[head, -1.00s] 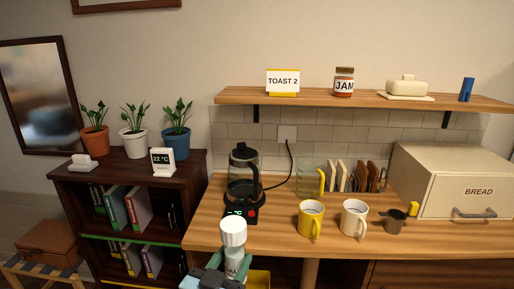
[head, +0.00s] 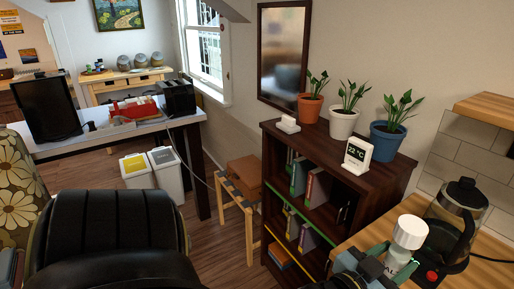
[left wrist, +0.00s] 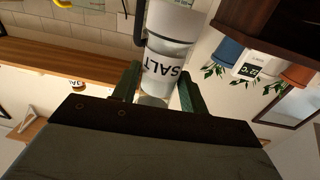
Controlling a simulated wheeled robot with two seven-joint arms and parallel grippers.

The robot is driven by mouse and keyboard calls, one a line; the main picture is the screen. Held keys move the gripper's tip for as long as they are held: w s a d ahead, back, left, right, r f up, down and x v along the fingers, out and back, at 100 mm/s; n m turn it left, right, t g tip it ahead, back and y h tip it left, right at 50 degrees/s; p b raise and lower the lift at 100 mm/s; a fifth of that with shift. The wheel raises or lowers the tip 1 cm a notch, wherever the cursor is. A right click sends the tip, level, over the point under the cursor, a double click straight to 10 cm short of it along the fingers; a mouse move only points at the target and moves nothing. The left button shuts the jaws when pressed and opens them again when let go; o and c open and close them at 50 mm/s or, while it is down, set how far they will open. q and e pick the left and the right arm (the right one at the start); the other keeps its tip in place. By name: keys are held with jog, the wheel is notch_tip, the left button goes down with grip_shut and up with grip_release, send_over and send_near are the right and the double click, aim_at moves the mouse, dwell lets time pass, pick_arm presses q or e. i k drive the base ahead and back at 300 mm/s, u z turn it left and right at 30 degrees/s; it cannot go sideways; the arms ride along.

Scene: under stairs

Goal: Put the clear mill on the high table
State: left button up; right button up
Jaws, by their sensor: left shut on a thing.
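The clear mill (head: 396,268) has a white cap and a SALT label. My left gripper (head: 385,262) is shut on it at the lower right of the head view, in front of the black kettle. In the left wrist view the mill (left wrist: 168,62) sits between the two green fingers of my left gripper (left wrist: 160,88), with its label upside down. A long light-topped table (head: 62,148) with dark legs stands at the left; I cannot tell for sure that it is the high table. My right gripper is out of view.
A black chair (head: 110,235) stands in front of the table. The table bears a black screen (head: 45,105), a red item (head: 135,107) and a black box (head: 178,97). A dark bookshelf (head: 335,150) with plants, a stool (head: 237,205) and white bins (head: 152,175) stand nearby.

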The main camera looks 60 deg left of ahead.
aim_at(105, 110)
jog(key=u, duration=3.9)
jog(key=i, duration=1.65)
jog(key=u, duration=3.65)
